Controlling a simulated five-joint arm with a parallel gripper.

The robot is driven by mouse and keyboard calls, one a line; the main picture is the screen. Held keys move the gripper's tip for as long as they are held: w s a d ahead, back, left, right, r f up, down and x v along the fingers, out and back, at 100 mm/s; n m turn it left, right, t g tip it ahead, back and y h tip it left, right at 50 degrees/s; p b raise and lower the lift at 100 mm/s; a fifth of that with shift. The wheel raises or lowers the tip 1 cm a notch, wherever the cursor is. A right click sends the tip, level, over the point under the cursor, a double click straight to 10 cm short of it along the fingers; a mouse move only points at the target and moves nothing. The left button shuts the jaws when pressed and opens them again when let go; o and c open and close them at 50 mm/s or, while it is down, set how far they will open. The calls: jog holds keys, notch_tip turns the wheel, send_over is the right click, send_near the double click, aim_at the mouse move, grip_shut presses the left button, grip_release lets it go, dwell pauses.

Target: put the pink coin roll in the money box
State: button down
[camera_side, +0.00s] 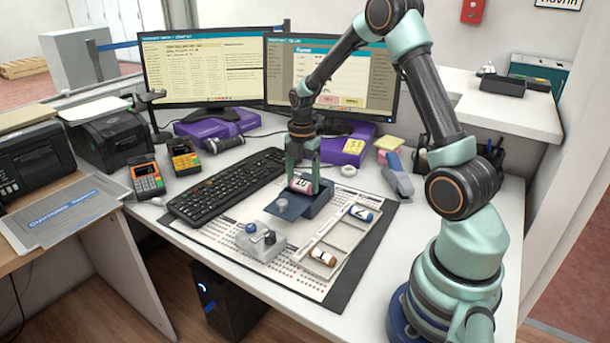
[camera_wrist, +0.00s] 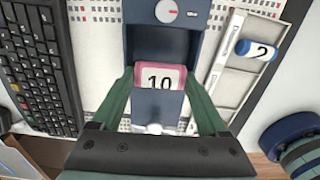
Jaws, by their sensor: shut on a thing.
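The pink coin roll, marked 10 (camera_side: 302,185), is between the fingertips of my gripper (camera_side: 303,178), which is shut on it. In the wrist view the roll (camera_wrist: 160,78) lies crosswise between the two green fingers of my gripper (camera_wrist: 161,92). The dark blue money box (camera_side: 306,206) stands open directly under the gripper. In the wrist view, the box (camera_wrist: 127,38) shows its dark inside just beyond the roll, and a round dial (camera_wrist: 167,11). The roll is over the near part of the box. I cannot tell how far it is below the rim.
A white tray (camera_side: 338,243) to the right holds a blue roll marked 2 (camera_side: 360,213) and a brown-and-white roll (camera_side: 323,257). The keyboard (camera_side: 228,187) lies to the left.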

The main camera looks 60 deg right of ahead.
grip_release()
notch_tip(320, 180, up, 12)
dwell(0.5)
jog(key=shift+r, duration=0.1)
dwell(0.3)
jog(key=s+a+r+m+t, duration=0.2)
jog(key=s+a+m, duration=0.3)
jog(key=a+m, duration=0.3)
jog(key=s+a+r+m+t, duration=0.3)
jog(key=s+a+m, duration=0.3)
jog(key=a+m, duration=0.3)
jog(key=shift+s+a+r+m+t, duration=0.15)
jog(key=shift+s+r+m+t, duration=0.15)
jog(key=shift+r+m, duration=0.4)
